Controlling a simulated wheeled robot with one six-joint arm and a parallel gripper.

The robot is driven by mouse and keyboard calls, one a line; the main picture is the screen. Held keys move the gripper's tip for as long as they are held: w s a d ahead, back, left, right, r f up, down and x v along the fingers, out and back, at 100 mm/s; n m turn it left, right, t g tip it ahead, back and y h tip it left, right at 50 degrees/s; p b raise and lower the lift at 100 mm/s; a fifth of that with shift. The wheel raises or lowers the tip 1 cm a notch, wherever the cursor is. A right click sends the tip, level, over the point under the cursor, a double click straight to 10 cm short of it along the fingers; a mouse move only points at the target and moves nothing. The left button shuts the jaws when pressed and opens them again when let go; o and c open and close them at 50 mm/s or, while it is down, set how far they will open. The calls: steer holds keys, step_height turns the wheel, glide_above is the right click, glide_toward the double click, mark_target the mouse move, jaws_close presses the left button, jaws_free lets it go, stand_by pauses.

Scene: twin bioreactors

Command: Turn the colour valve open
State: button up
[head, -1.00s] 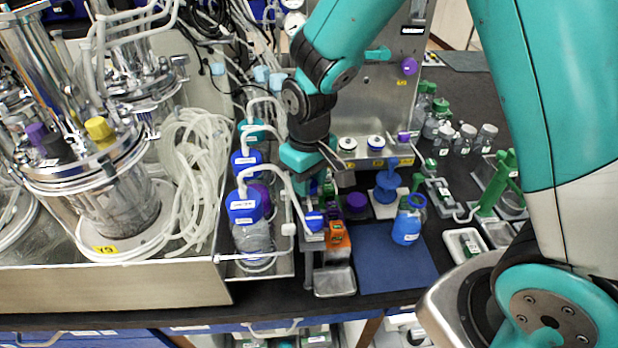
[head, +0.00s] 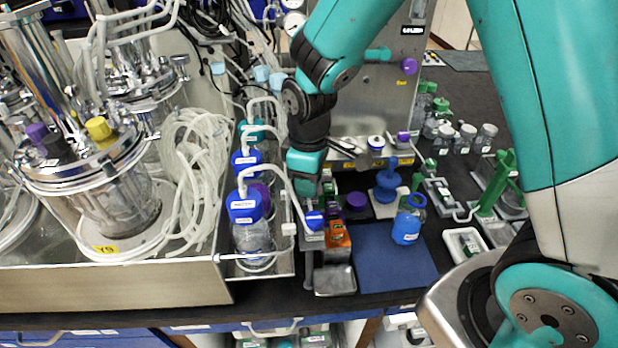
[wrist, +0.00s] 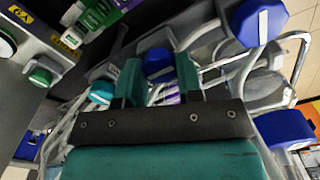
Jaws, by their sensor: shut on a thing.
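My gripper (head: 306,184) points down over the row of small fittings beside the capped bottles. In the wrist view, its two teal fingers (wrist: 159,85) stand a little apart, shut on the valve's handle, which their base mostly hides. I cannot tell the valve's colour or how far it is turned. A blue knob (head: 314,220) with a white label sits just in front of the gripper, outside its grip.
Tubed bottles with blue caps (head: 243,205) and a teal cap (head: 252,131) stand close left. An orange block (head: 338,243) and metal tray (head: 334,281) are in front. A blue mat (head: 383,258) with a blue bottle (head: 407,225) lies right. Glass bioreactors (head: 115,195) fill the left.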

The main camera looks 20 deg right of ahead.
stand_by(0.3)
steer(key=o, duration=0.9)
steer(key=shift+r, duration=0.1)
step_height(320, 180, up, 17)
steer(key=shift+r+b, duration=0.15)
steer(key=shift+b, duration=0.95)
steer(key=s+a+f+m+y, duration=0.1)
steer(key=s, duration=0.5)
steer(key=s+a+f+m+y, duration=0.1)
steer(key=s, duration=0.5)
steer(key=s+a+f+m+y, duration=0.1)
steer(key=s+a+y, duration=0.1)
steer(key=s, duration=0.4)
steer(key=shift+s, duration=0.35)
